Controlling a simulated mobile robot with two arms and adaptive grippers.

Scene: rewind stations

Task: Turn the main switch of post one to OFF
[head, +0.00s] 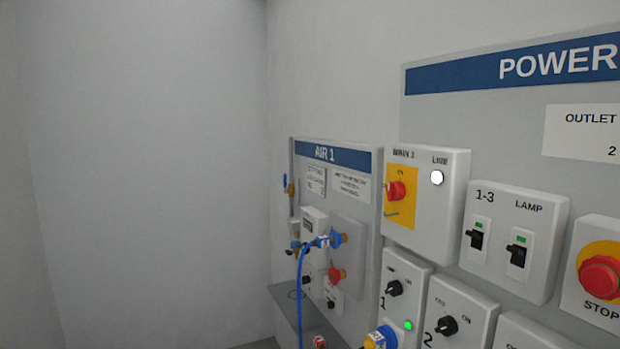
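A red rotary main switch (397,191) sits on a yellow plate (401,213) on a light grey box (430,222) at the left of the power board. The box's label starts with MAIN; its number is too small to read surely. ON shows above the knob, but I cannot tell clearly which way the knob points. A small metal piece sticks out below the knob. A white lamp (437,177) marked LINE looks lit on the same box. Neither of my grippers is in view.
The power board (452,110) carries breakers (476,236), a red STOP button (600,277) and rotary switches (395,288), one beside a lit green lamp (408,325). Left of it, the AIR 1 panel (368,200) has a blue hose (299,280) hanging out front. The far left is bare wall.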

